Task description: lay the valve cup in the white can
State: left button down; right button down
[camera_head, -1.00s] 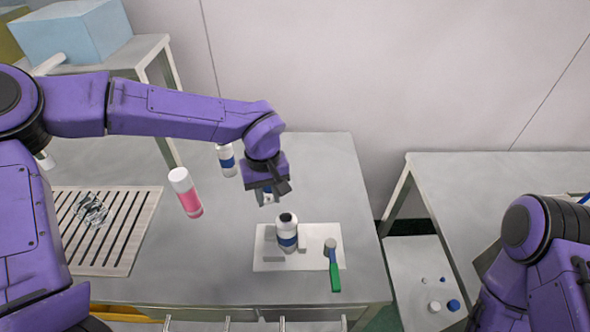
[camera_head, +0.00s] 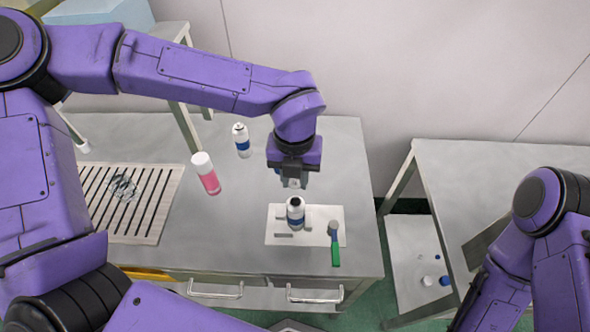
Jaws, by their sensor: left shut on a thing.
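My left gripper (camera_head: 293,179) points down over the table, just behind and above the open top of a white can. It is shut on a small pale piece, the valve cup (camera_head: 294,184), mostly hidden by the fingers. The valve cup appears apart from the can. My right arm is at the right edge; its gripper is not in view.
A slatted rack (camera_head: 150,225) holds a clear crumpled-looking thing. A side table (camera_head: 480,165) stands right.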

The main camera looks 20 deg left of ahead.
aim_at(295, 186)
pick_arm(q)
jog(key=n, duration=0.4)
jog(key=s+r+n, duration=0.1)
jog(key=n, duration=0.1)
jog(key=shift+d+r+p, duration=0.1)
jog(key=shift+d+p, duration=0.1)
jog(key=shift+p, duration=0.1)
jog(key=shift+n, duration=0.4)
notch_tip(295, 186, down, 6)
jog(key=b, duration=0.4)
jog(key=shift+b, duration=0.4)
jog(key=shift+r, duration=0.15)
jog(key=shift+c, duration=1.2)
grip_release()
